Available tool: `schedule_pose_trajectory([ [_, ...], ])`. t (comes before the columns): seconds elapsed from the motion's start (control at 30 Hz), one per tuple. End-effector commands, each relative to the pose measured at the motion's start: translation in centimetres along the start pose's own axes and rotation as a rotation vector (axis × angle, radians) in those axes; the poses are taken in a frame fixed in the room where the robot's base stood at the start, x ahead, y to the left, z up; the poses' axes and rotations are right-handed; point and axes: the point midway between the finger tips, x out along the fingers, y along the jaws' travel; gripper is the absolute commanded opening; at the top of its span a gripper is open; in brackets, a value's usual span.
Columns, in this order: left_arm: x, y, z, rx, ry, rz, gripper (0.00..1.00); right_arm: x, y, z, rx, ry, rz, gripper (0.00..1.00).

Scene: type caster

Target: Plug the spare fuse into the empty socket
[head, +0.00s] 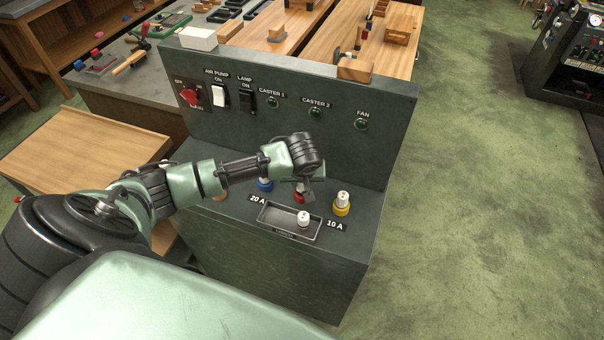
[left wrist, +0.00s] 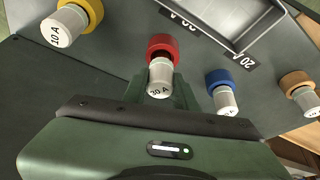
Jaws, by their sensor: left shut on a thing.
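My left gripper (head: 301,188) is at the red socket (head: 299,197) on the console's lower ledge. It is shut on a pale fuse (left wrist: 160,80), whose far end meets the red collar (left wrist: 162,47) in the left wrist view. I cannot tell how deeply it is seated. A white fuse (head: 303,218) stands in the shallow tray (head: 275,222) in front. A fuse (head: 342,198) stands in the yellow socket (head: 341,210). The blue socket (head: 265,186) also holds a fuse (left wrist: 226,102), as does the orange one (left wrist: 295,78). My right gripper is not in view.
The console's upright panel (head: 330,132) rises behind the sockets, with a red knob (head: 189,96), switches and dark green lamps. A wooden block (head: 355,70) and a white box (head: 198,38) sit on its top. Neighbouring fuses stand close on both sides of my gripper.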

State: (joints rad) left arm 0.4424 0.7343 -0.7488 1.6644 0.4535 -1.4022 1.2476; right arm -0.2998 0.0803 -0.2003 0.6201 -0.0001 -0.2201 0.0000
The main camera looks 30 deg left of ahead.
Motion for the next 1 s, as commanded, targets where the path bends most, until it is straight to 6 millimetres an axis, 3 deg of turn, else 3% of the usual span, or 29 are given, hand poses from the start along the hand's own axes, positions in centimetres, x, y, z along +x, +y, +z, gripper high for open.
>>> schedule_pose_trajectory([
  [0.67, 1.4, 0.0, 0.6, -0.001, -0.001, 0.0, 0.0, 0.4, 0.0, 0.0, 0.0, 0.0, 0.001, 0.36],
  [0.7, 1.4, 0.0, 0.7, 0.0, -0.001, -0.001, 0.31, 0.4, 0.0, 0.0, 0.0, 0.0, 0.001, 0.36],
  [0.8, 1.4, 0.0, 0.7, 0.0, -0.001, -0.001, 0.53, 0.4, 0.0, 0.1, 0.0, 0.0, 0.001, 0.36],
  [1.0, 1.4, 0.0, 0.6, 0.0, -0.001, -0.001, 0.53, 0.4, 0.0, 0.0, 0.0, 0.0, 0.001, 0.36],
])
